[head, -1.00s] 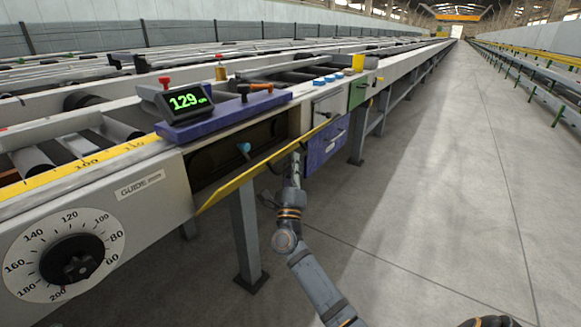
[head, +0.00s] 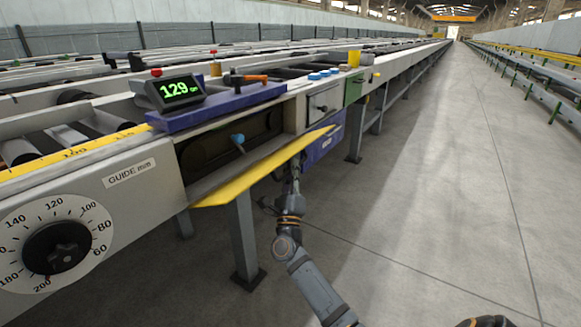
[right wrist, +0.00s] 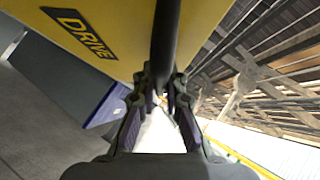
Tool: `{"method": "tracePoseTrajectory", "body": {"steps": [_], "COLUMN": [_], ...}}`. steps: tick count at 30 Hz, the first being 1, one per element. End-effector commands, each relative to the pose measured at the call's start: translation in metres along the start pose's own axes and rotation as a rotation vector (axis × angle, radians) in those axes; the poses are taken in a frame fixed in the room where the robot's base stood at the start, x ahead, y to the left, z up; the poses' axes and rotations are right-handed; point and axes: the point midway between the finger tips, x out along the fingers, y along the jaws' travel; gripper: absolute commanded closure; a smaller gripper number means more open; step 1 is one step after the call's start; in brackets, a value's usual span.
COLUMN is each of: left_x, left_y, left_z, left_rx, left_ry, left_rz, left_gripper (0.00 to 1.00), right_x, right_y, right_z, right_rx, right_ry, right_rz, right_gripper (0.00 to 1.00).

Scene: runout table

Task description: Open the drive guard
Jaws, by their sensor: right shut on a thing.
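The drive guard is a yellow panel (head: 262,168) on the near side of the machine. It is swung outward and down, and the dark opening (head: 215,150) behind it is exposed, with a blue knob (head: 238,138) inside. In the right wrist view the guard (right wrist: 120,22) carries a "DRIVE" label (right wrist: 82,33) and a black bar handle (right wrist: 165,40). My right gripper (head: 295,165) is below the guard's outer face. In the right wrist view my right gripper (right wrist: 161,88) is shut on the handle. The guard partly hides its fingertips in the head view.
A dial (head: 58,245) and a display reading 129 (head: 180,88) sit left of the opening. A grey support leg (head: 244,240) stands below the guard. A blue panel (head: 323,140) is to its right. The floor (head: 440,200) on the right is clear.

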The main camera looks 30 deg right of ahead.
Motion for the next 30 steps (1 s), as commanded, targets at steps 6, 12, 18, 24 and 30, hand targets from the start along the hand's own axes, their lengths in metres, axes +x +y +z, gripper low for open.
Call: {"method": "tracePoseTrajectory", "body": {"steps": [6,12,18,24,30], "left_x": [-0.0090,-0.0106,-0.0105,-0.0104,-0.0104], "left_y": [0.0014,0.0017,0.0017,0.0016,0.0015], "left_z": [0.0013,0.0017,0.0017,0.0017,0.0016], "left_rx": [0.005,0.008,0.009,0.009,0.009], "left_ry": [-0.002,-0.003,-0.003,-0.003,-0.002], "left_rz": [0.001,0.001,0.001,0.000,0.000], "left_gripper": [0.60,0.60,0.60,0.60,0.60], "right_x": [-0.0078,-0.0094,-0.0093,-0.0091,-0.0089], "right_y": [0.0078,0.0091,0.0088,0.0084,0.0080], "right_z": [-0.0076,-0.0092,-0.0092,-0.0090,-0.0089], "right_rx": [0.000,0.000,0.000,0.000,0.000], "right_ry": [-0.001,-0.002,-0.002,-0.002,-0.002], "right_rz": [0.003,0.002,0.000,-0.001,-0.002], "right_gripper": [1.00,1.00,1.00,1.00,0.66]}}
